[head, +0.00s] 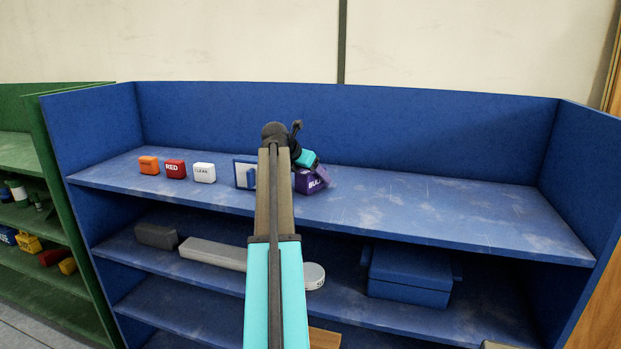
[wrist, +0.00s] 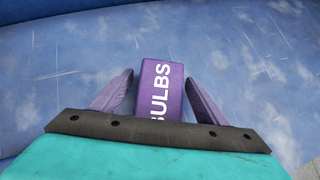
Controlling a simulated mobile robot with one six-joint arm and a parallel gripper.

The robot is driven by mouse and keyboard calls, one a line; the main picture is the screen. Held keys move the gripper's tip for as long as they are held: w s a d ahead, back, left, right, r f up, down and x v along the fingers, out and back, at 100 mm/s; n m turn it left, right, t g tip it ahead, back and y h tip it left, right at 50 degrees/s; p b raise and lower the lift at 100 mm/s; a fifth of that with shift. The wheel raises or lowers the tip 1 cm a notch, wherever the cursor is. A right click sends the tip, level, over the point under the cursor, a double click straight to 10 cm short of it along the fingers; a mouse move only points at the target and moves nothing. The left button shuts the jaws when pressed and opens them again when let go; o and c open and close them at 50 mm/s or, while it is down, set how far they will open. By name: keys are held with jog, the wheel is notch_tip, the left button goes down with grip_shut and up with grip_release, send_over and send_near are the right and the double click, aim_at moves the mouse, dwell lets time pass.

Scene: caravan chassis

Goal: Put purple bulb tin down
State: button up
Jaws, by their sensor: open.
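The purple bulb tin (head: 311,183) stands on the top shelf of the blue shelving unit, partly hidden by my arm in the head view. In the wrist view the purple bulb tin (wrist: 158,92) shows white "BULBS" lettering and lies between my gripper's fingers. My gripper (wrist: 160,90) is open, with a visible gap between the tin and each purple finger. The lower end of the tin is hidden behind the gripper body. The blue top shelf (head: 430,211) is scuffed and shows around the tin.
Orange (head: 149,165), red (head: 175,169) and white (head: 204,172) tins stand in a row to the left. A blue and white item (head: 243,174) is close left of my arm. The top shelf to the right is clear. A blue lidded box (head: 410,275) sits on the shelf below.

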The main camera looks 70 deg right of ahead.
jog(key=shift+s+d+f, duration=0.2)
jog(key=shift+d+f, duration=0.25)
jog(key=shift+c, duration=0.2)
jog(key=c, duration=1.3)
jog(key=shift+c, duration=0.2)
jog(key=shift+r, duration=0.15)
